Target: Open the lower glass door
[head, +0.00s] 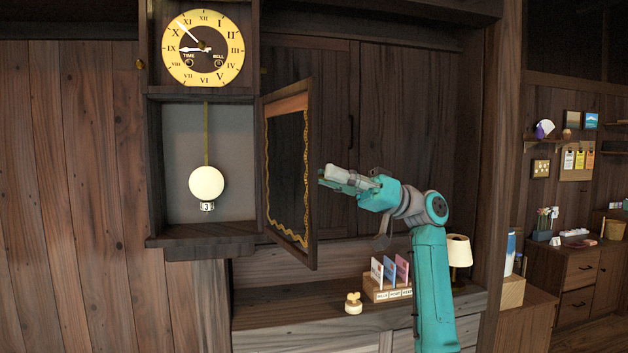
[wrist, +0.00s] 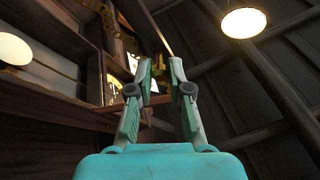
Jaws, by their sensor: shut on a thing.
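The wall clock's lower glass door (head: 313,150) stands swung out to the right on its right-side hinge, with a dark frame and gold wavy trim on the glass. The open case (head: 180,140) shows a white round pendulum (head: 207,182). My gripper (head: 325,175) is at the door's free edge. In the head view the knob is hidden by the fingertips.
The clock dial (head: 203,48) is above the case. Below are a shelf (head: 290,315) with a card holder (head: 388,290), a small cream object (head: 353,303) and a lamp (head: 458,251). A wooden post (head: 497,150) stands right of my arm. Open space lies before the door.

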